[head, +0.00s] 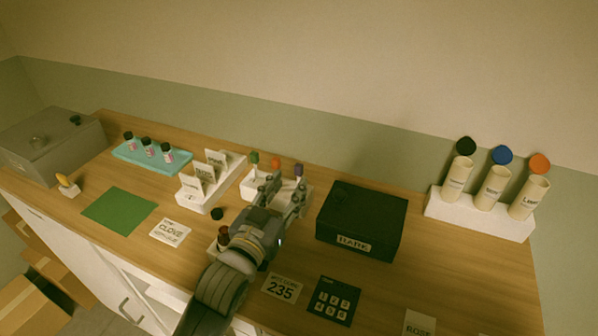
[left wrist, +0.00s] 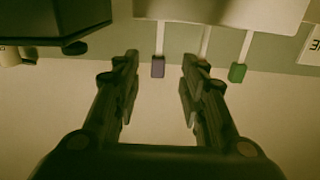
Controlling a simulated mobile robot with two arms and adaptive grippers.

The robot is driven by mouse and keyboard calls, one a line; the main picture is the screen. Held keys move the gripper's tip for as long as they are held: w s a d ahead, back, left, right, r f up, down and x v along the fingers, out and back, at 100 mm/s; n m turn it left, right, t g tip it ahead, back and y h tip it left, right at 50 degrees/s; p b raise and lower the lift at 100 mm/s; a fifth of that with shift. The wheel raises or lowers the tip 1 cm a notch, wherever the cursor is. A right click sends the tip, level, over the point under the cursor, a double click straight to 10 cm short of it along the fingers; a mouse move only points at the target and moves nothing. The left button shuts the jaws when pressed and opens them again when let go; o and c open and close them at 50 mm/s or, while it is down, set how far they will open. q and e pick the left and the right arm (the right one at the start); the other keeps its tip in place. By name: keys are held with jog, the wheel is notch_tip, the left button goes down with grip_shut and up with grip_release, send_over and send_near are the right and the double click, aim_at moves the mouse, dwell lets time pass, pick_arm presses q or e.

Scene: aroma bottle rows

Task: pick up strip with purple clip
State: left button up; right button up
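The strip with the purple clip (head: 298,170) stands at the right end of a white holder (head: 249,191) in the head view. Strips with a green clip (head: 254,157) and an orange clip (head: 276,163) stand left of it. My left gripper (head: 286,188) is open and empty, in front of the holder, and hides part of it. In the left wrist view the purple clip (left wrist: 158,67) shows between the open fingers, just beyond the tips. The green clip (left wrist: 237,72) is to the right; the orange one is mostly behind a finger. My right gripper is not in view.
A black box (head: 362,219) stands close right of my left gripper. A card holder (head: 207,187) and a small dark bottle (head: 223,238) are on its left. Three tubes in a white rack (head: 478,216) stand far right. Bare wooden table lies between box and rack.

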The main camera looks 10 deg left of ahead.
aim_at(297, 176)
pick_arm(q)
jog(key=shift+w+d, duration=0.15)
jog(key=shift+w, duration=0.55)
jog(key=w, duration=0.2)
jog(key=w+d+p, duration=0.1)
jog(key=w, duration=0.1)
jog(key=shift+f+p, duration=0.1)
jog(key=shift+p, duration=0.2)
jog(key=shift+w+f, duration=0.1)
jog(key=shift+w, duration=0.2)
jog(key=shift+s, duration=0.1)
jog(key=shift+c, duration=0.3)
jog(key=c, duration=0.8)
